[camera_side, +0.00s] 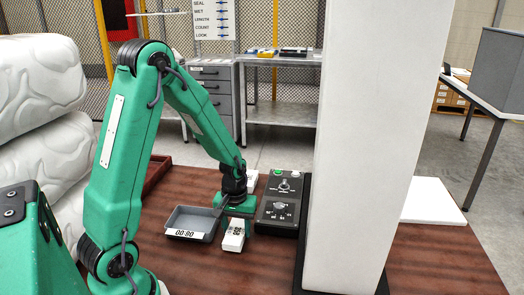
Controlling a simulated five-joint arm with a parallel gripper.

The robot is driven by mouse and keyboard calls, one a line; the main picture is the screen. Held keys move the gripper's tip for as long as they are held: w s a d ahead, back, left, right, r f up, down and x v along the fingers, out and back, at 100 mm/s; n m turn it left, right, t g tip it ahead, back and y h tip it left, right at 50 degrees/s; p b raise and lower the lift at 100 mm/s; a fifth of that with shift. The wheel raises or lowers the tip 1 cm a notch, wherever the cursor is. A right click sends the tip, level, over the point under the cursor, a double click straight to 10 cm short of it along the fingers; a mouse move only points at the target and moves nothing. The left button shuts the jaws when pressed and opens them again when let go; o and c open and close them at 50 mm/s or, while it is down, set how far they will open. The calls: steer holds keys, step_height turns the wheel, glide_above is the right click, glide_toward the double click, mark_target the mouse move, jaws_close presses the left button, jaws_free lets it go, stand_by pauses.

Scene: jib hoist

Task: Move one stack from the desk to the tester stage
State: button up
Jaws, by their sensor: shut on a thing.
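My gripper (240,222) is low over the brown desk (190,268), pointing down and shut on a small white block with a dark printed label (233,238), which looks like a stack. The fingertips are mostly hidden by the block, and I cannot tell whether it touches the desk. A shallow grey tray (182,216) with a printed number plate on its front is just left of the block. Another white piece (252,178) shows behind my gripper, partly hidden. I cannot make out a tester stage for certain.
A tall white pillar (370,140) blocks the view further right. A white slab (432,202) lies beyond it. The front desk area is clear.

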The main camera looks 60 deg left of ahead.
mark_target(237, 229)
steer(key=shift+f, duration=0.3)
steer(key=shift+f, duration=0.1)
steer(key=o, duration=1)
step_height(237, 229, up, 12)
stand_by(0.5)
steer(key=shift+r, duration=0.2)
